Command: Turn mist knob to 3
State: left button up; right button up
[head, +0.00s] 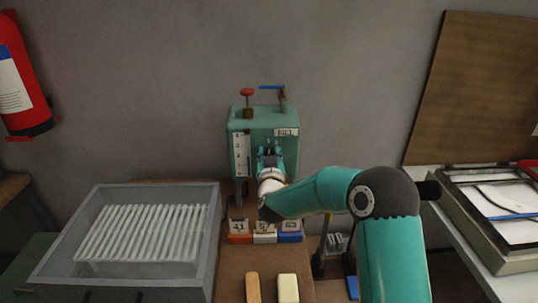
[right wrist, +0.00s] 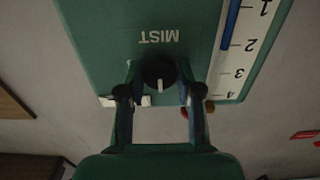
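The green box (head: 240,165) stands against the wall with a FILL label and a level scale. In the right wrist view, its face appears upside down with a MIST label (right wrist: 157,37). The dark round mist knob (right wrist: 160,72) sits beside that label, its white pointer line toward the bottom of that picture. No numbers around the knob can be read. My right gripper (head: 269,152) is at the box front. In the right wrist view, its two fingers (right wrist: 159,80) lie either side of the knob, very close; contact is unclear. My left gripper is not in view.
A red knob (head: 247,93) and a blue-handled valve (head: 274,88) top the box. Numbered blocks (head: 239,238) stand below it. A grey tray (head: 213,235) with white rods is at left, and a wooden board (head: 470,90) at right. The scale (right wrist: 238,60) carries a blue bar.

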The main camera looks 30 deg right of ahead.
grip_shut()
jog(key=shift+f+m+b, duration=0.2)
jog(key=shift+m+b, duration=0.2)
jog(key=shift+b, duration=0.45)
jog(key=shift+d+f+m+b, duration=0.1)
jog(key=shift+d+m+b, duration=0.05)
jog(key=shift+m+b, duration=8.75)
jog(key=shift+b, duration=0.3)
jog(key=o, duration=0.8)
grip_release()
jog(key=shift+o, duration=0.2)
jog(key=shift+s, duration=0.1)
